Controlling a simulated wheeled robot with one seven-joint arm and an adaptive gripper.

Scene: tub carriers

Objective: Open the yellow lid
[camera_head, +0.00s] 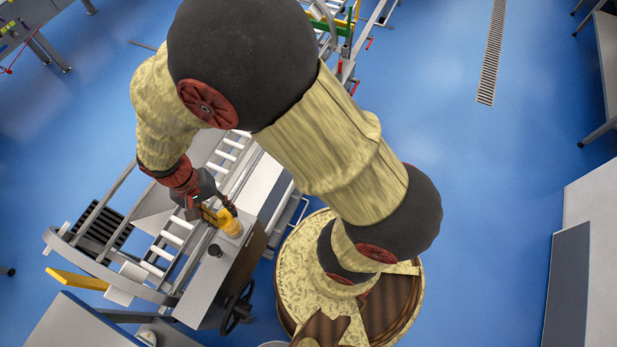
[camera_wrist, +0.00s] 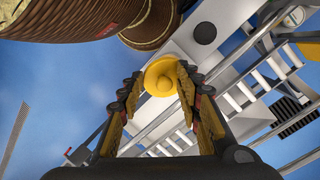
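The yellow lid (camera_head: 232,228) is a small round piece on the pale top of the machine beside the roller conveyor. In the wrist view the yellow lid (camera_wrist: 160,77) shows as a disc with a raised centre, between the tips of my two fingers. My gripper (camera_head: 219,210) reaches down at the lid from the upper left. In the wrist view my gripper (camera_wrist: 159,78) has its fingers spread, with yellow pads facing each other. The right fingertip is very close to the lid's edge; I cannot tell whether it touches. Part of the lid's side is hidden by the fingers in the head view.
A dark round knob (camera_head: 215,250) sits on the machine top near the lid. A black handwheel (camera_head: 238,308) is on the machine's front side. The roller conveyor (camera_head: 172,240) with rails runs along the left. Blue floor (camera_head: 490,190) is clear to the right.

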